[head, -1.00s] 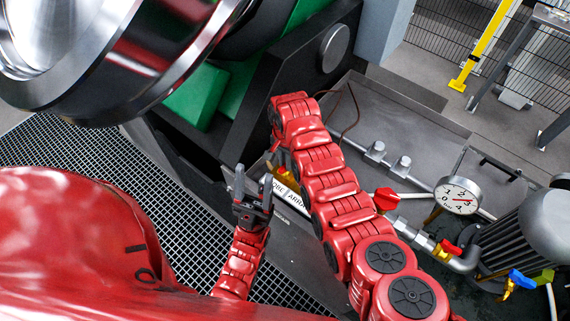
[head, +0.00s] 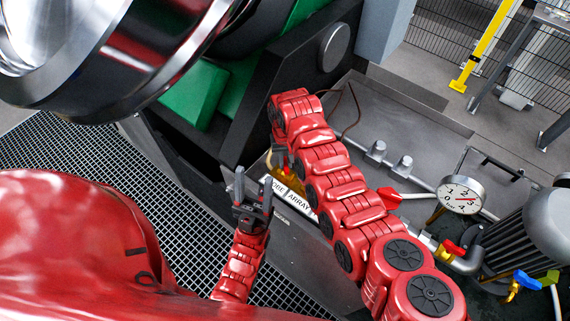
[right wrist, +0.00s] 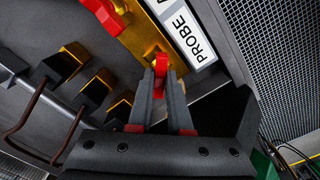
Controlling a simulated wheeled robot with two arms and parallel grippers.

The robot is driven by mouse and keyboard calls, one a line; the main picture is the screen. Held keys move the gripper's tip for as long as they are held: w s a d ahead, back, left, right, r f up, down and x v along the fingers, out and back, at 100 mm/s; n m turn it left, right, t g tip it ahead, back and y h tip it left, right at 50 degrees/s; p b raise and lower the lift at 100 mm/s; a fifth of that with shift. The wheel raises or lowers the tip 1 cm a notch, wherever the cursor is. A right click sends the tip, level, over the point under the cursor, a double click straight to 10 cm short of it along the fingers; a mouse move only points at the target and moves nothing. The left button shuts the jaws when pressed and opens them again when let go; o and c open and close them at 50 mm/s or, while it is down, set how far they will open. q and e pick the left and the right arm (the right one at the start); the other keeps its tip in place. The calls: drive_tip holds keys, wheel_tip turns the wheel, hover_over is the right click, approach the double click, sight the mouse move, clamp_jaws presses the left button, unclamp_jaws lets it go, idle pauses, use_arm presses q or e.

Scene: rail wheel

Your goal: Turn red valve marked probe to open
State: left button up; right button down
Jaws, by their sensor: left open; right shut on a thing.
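In the right wrist view, a red valve handle (right wrist: 161,66) stands on a brass block (right wrist: 140,38) beside a white label (right wrist: 188,30) reading PROBE. My right gripper (right wrist: 161,88) is shut on this handle, which shows between its fingertips. A second red handle (right wrist: 104,12) is on the same block, near the top edge. In the head view the label (head: 292,197) reads partly as PROBE ARRAY, and my right arm hides most of the valve area and its gripper. My left gripper (head: 254,192) is open and empty, its fingers pointing up, left of the label.
A large shiny metal wheel (head: 100,60) fills the upper left. A pressure gauge (head: 461,195), another red valve handle (head: 389,198) and pipes lie right of my right arm. Black plugs (right wrist: 62,63) line the block's side. Floor grating (head: 110,165) lies at the left.

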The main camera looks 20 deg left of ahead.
drive_tip(key=n, duration=0.3)
drive_tip(key=shift+w, duration=0.1)
drive_tip(key=shift+n, duration=0.8)
drive_tip(key=shift+n, duration=0.5)
drive_tip(key=n+b, duration=0.1)
drive_tip(key=n, duration=0.1)
drive_tip(key=shift+f+n, duration=0.1)
drive_tip(key=shift+n, duration=0.3)
drive_tip(key=c, duration=1.3)
unclamp_jaws()
drive_tip(key=o, duration=0.6)
